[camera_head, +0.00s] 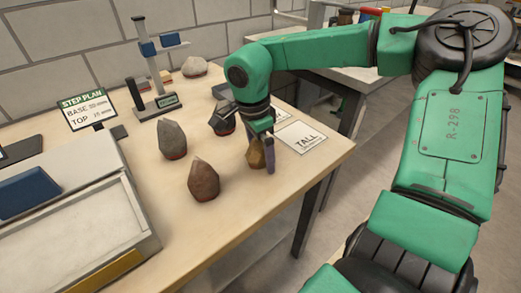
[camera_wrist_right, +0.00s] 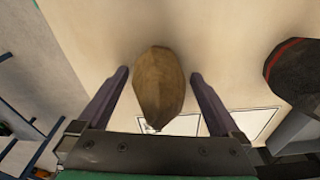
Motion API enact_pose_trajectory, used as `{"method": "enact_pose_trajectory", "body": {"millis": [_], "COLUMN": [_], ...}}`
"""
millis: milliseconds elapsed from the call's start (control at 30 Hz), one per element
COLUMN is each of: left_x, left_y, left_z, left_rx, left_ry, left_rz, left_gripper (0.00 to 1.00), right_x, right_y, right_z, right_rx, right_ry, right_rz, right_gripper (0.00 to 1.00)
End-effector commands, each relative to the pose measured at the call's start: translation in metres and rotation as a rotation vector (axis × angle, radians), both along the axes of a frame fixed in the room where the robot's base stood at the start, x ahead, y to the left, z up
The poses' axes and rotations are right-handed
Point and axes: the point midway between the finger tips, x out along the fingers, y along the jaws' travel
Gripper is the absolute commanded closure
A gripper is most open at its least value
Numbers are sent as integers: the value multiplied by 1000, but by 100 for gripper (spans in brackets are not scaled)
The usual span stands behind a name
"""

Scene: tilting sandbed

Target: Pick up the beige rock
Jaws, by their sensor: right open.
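A tan-beige rock (camera_head: 255,155) stands near the table's right edge, partly hidden by my right gripper (camera_head: 261,158). In the right wrist view the rock (camera_wrist_right: 159,88) is between the two open fingers, with a visible gap on each side. The fingers (camera_wrist_right: 160,76) do not touch it there. My left gripper is in neither view.
Several other rocks stand nearby: a brown one (camera_head: 204,181), a grey one (camera_head: 172,141), a dark one (camera_head: 222,122) and a pale one (camera_head: 194,67). A "TALL" card (camera_head: 300,138) lies to the right. A measuring stand (camera_head: 150,70) and a sandbed tray (camera_head: 75,235) are left.

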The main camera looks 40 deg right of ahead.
Motion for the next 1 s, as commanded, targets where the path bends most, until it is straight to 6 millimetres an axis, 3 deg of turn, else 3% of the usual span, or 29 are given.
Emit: {"method": "enact_pose_trajectory", "body": {"millis": [100,300,367,767,867,1000], "left_x": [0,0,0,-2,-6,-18], "left_y": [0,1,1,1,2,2], "left_z": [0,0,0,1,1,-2], "left_rx": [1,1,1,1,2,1], "left_ry": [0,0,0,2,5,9], "left_rz": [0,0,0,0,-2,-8], "left_gripper": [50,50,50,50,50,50], "right_x": [0,0,0,1,2,2], "right_y": [0,0,0,0,0,0], "right_z": [1,1,1,10,24,63], "right_rx": [0,1,1,0,0,-1], "right_ry": [0,-1,-1,-5,-6,-9], "right_rz": [0,-1,-1,-1,-2,-2], "right_gripper": [4,80,100,100,100,100]}}
